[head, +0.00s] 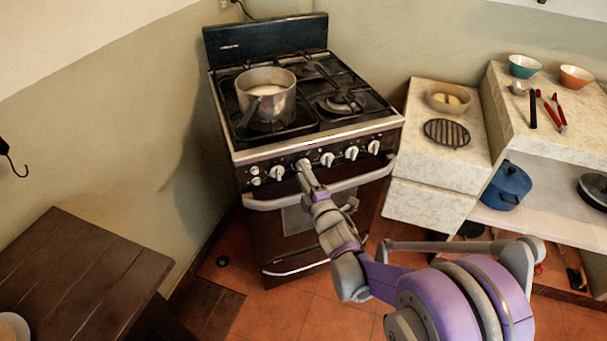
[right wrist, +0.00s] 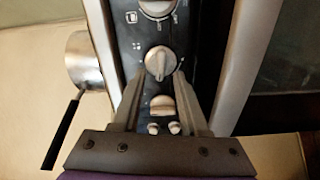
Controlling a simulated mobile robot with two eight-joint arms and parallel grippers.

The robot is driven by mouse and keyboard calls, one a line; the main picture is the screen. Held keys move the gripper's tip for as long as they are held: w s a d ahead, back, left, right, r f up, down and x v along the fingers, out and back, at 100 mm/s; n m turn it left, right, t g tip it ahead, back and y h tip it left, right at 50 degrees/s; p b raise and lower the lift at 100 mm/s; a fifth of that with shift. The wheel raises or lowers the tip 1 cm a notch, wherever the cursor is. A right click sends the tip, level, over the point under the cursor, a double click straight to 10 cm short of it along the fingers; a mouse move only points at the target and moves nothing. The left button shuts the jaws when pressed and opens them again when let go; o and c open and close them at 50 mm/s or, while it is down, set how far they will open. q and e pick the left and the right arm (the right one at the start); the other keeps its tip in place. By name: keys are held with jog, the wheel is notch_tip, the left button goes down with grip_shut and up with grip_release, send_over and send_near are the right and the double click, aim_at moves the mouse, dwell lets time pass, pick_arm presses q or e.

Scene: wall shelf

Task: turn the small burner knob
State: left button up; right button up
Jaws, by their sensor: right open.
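A row of light knobs runs along the dark front panel of the stove (head: 315,154). Which one is the small burner knob is not marked clearly enough to tell. My right gripper (head: 303,168) is open at the left part of this row. In the right wrist view, its fingertips (right wrist: 159,76) lie on either side of the panel, close to a round knob (right wrist: 160,61) with a raised grip. Another knob (right wrist: 162,104) shows between the fingers, nearer the palm. I cannot tell whether the fingers touch the knob. My left gripper is out of view.
A metal pot (head: 266,96) stands on the front left burner, its dark handle (right wrist: 62,130) in the wrist view. The oven handle bar (head: 370,177) crosses just below the knobs. A stone counter (head: 425,205) stands close on the right. A dark wooden table (head: 75,270) is at lower left.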

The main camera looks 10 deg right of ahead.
jog(key=s+d, duration=0.1)
jog(key=s, duration=0.9)
jog(key=shift+s+d, duration=0.15)
jog(key=shift+s, duration=0.15)
grip_shut()
dwell(1.2)
